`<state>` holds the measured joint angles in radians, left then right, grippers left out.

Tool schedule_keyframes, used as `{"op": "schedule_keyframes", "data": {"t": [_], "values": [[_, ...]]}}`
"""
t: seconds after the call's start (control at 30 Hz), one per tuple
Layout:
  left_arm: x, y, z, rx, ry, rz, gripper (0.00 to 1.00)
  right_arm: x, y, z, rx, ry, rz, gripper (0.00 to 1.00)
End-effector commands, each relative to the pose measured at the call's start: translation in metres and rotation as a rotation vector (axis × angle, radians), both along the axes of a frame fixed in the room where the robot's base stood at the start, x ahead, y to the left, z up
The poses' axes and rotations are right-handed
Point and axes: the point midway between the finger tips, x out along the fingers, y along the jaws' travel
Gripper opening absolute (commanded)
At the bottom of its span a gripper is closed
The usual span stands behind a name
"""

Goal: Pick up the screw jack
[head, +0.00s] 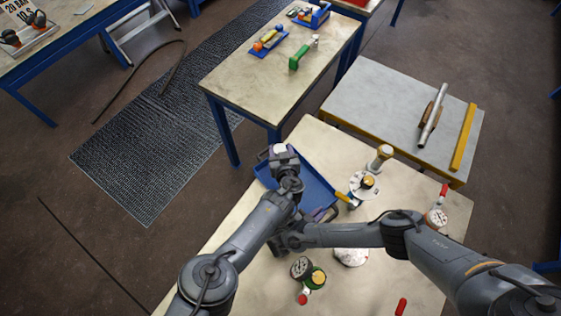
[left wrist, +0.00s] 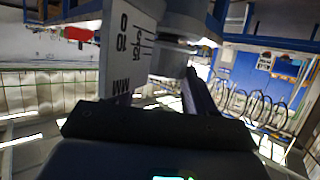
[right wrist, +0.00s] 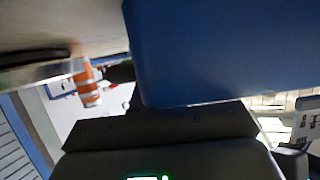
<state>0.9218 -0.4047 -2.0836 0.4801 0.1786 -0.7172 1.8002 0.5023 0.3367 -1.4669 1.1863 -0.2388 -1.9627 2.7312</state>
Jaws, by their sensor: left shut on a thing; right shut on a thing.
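My left gripper (head: 284,163) is over the back left of the near table. It is shut on a grey thing (left wrist: 137,40) with a printed scale and "MM" on its face. This may be the screw jack; I cannot be sure, as only part shows. A blue tray (head: 318,187) lies under and beside my arms on the near table. My right gripper (right wrist: 190,112) is shut on a flat blue part (right wrist: 230,50), which looks like the tray's wall. In the head view its jaws are hidden behind my left arm.
A yellow-and-silver fitting (head: 365,184), a silver-and-tan post (head: 381,156), gauges (head: 436,217) (head: 301,266) and a white round part (head: 351,257) stand on the near table. A grey table (head: 385,105) with a metal bar (head: 433,118) is behind.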

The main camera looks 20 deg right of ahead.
Motion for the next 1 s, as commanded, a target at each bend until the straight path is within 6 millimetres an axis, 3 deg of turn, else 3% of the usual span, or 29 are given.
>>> {"op": "schedule_keyframes", "data": {"t": [0.03, 0.2, 0.77, 1.0], "values": [[0.001, 0.002, -0.002, 0.004, 0.001, 0.002, 0.26, 0.000, -0.001, -0.001, 0.001, 0.000, 0.000, 0.00], [0.001, 0.002, -0.002, 0.006, 0.001, 0.002, 0.00, 0.000, -0.001, -0.001, 0.001, 0.000, 0.000, 0.00], [0.001, 0.002, 0.000, 0.006, 0.001, 0.002, 0.00, 0.000, -0.001, -0.001, 0.000, 0.000, -0.001, 0.00], [0.001, 0.002, 0.013, 0.003, 0.001, 0.001, 0.00, 0.000, -0.001, -0.001, 0.000, 0.000, -0.001, 0.00]]}}
